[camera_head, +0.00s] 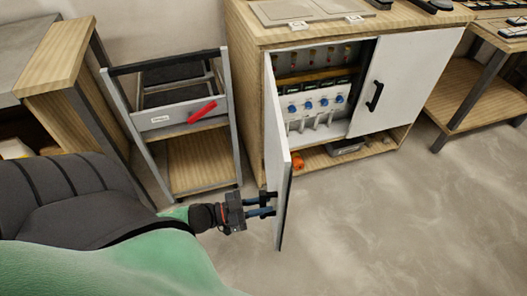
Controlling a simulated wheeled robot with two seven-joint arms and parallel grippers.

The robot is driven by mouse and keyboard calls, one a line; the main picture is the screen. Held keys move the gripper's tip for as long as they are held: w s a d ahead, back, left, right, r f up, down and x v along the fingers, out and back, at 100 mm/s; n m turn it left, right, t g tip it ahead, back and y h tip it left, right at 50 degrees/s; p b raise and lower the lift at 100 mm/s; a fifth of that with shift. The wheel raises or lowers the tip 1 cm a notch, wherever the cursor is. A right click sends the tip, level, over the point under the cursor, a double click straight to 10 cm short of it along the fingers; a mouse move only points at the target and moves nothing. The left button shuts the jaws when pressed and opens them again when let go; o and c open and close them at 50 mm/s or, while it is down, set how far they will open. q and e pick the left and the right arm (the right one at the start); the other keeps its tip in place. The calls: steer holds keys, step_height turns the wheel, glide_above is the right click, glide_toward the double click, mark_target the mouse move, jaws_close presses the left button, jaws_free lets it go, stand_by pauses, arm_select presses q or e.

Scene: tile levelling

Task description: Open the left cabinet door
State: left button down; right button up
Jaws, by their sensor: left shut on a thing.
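The cabinet (251,90) stands at the back centre. Its white left door (278,140) is swung wide open towards me, seen nearly edge-on, with the interior exposed. My left gripper (268,204) is at the outer face of this door, near its free edge. It is shut on the left door's handle, which is mostly hidden by the fingers. The right door (404,80) is closed and has a black handle (375,96). My right gripper is out of view.
Inside the cabinet are blue-knobbed parts (308,104), an orange object (298,160) and a grey item (347,146). A metal-framed cart (180,118) with a red-handled tool (202,112) stands left of the cabinet. A wooden bench (470,85) is at right. The floor (400,220) at front right is clear.

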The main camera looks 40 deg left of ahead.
arm_select(q)
steer(key=c, duration=1.3)
jaws_free()
steer(key=shift+v, duration=3.9)
